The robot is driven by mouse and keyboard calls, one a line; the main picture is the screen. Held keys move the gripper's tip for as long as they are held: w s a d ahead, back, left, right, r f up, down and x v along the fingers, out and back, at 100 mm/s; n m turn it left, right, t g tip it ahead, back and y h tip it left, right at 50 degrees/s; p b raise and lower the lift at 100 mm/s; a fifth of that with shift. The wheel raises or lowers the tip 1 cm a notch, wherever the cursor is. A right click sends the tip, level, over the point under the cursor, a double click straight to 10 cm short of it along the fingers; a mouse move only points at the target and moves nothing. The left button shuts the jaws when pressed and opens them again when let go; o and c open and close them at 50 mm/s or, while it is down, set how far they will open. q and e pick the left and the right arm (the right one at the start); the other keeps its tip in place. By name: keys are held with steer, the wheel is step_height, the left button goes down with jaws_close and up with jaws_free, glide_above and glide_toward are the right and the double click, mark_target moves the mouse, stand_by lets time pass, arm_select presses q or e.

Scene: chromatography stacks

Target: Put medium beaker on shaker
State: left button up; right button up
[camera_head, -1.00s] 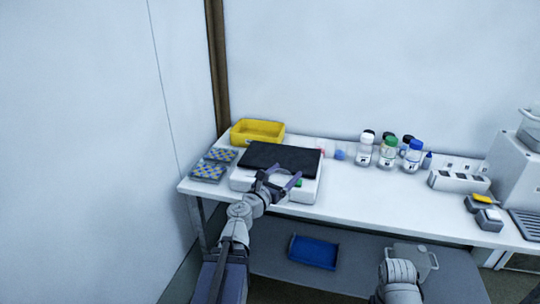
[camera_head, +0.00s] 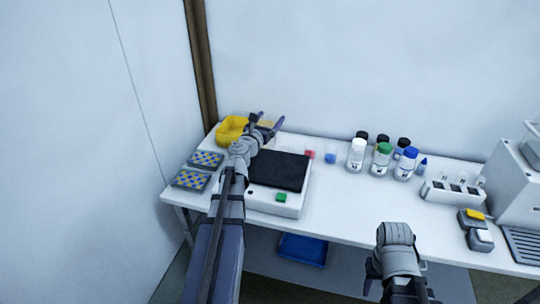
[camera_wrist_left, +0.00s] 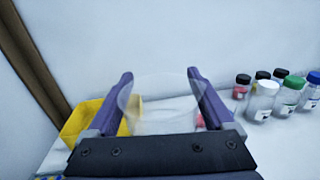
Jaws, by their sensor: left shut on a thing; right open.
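The medium beaker (camera_wrist_left: 165,112) is a clear, empty-looking vessel between the two purple fingers of my left gripper (camera_wrist_left: 160,85) in the left wrist view. The gripper is shut on it. In the head view my left gripper (camera_head: 267,121) is at the back of the bench, beside the yellow bin and beyond the shaker; the beaker is hard to make out there. The shaker (camera_head: 273,202) is a white box with a black top pad and a green spot on its front. Its pad looks bare and is partly covered by my left arm.
A yellow bin (camera_head: 231,129) stands at the back left, blue-yellow racks (camera_head: 191,179) at the left edge. Small red (camera_head: 309,154) and blue (camera_head: 330,158) vessels stand right of the shaker, then several capped bottles (camera_head: 383,158). The bench front (camera_head: 355,204) is clear.

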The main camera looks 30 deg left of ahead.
arm_select(q)
steer(key=shift+w+a, duration=0.1)
steer(key=shift+w, duration=0.05)
step_height(320, 180, down, 10)
steer(key=b, duration=1)
steer(key=shift+f, duration=0.1)
steer(key=o, duration=1.6)
steer(key=shift+c, duration=0.2)
